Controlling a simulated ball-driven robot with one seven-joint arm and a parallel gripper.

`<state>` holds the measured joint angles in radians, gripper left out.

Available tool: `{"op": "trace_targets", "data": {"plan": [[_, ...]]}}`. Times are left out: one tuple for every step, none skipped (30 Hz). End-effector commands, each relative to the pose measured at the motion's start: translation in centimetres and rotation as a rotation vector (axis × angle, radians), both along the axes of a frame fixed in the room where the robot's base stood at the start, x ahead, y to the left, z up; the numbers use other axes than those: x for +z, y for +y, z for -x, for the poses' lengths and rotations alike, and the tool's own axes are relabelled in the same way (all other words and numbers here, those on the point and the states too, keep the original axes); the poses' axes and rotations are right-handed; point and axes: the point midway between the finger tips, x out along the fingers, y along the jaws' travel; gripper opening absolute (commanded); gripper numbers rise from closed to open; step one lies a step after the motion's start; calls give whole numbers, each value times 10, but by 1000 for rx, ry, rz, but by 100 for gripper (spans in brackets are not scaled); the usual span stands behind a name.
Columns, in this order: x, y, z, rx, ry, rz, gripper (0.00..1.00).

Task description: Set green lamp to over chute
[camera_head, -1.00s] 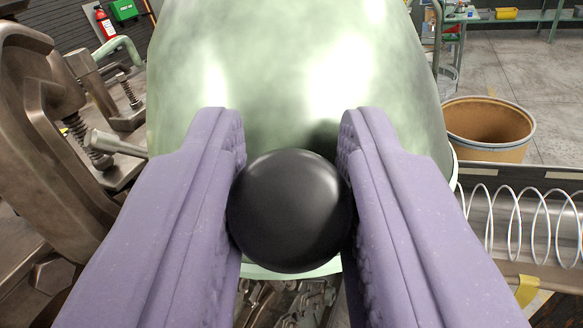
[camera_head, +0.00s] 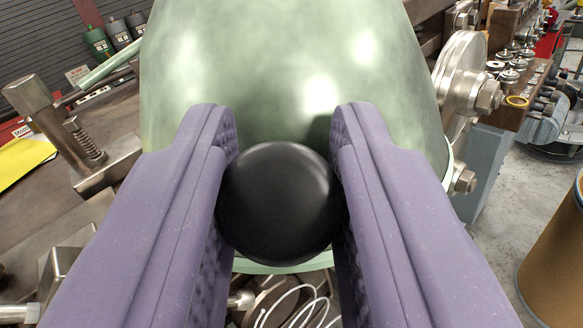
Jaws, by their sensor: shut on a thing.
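The green lamp (camera_head: 290,70) has a large, shiny, pale green shade that fills the top middle of the view. A round black knob (camera_head: 278,200) sits at its near side. My gripper (camera_head: 280,175) has purple padded fingers, shut on the black knob from left and right. The lamp shade hides much of the scene behind it. I cannot make out the chute in this view.
A coil of white wire (camera_head: 295,308) lies below the lamp. Metal clamp parts (camera_head: 60,125) stand at left, near a yellow sheet (camera_head: 22,158). A pulley wheel (camera_head: 462,82) is close to the shade's right. A brown drum (camera_head: 558,255) stands on the floor at right.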

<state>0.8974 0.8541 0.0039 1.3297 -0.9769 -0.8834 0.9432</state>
Motion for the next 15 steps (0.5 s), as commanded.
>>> {"op": "trace_targets", "data": {"plan": [[10, 0, -2, 7, -17, 6, 0], [10, 0, -3, 7, -18, 7, 0], [10, -1, -3, 8, -19, 7, 0], [10, 0, -3, 8, -19, 7, 0], [10, 0, -3, 8, -20, 7, 0], [10, 0, -3, 8, -20, 7, 0], [10, 0, -3, 8, -21, 7, 0], [10, 0, -3, 8, -21, 6, 0], [11, 0, -3, 8, -22, 6, 0], [11, 0, -4, 8, -22, 6, 34], [11, 0, -3, 8, -21, 6, 41], [10, 0, -3, 8, -20, 6, 50], [9, 0, -3, 7, -18, 6, 54], [8, 0, -3, 8, -17, 5, 54], [7, 0, -3, 7, -16, 4, 54]]}}
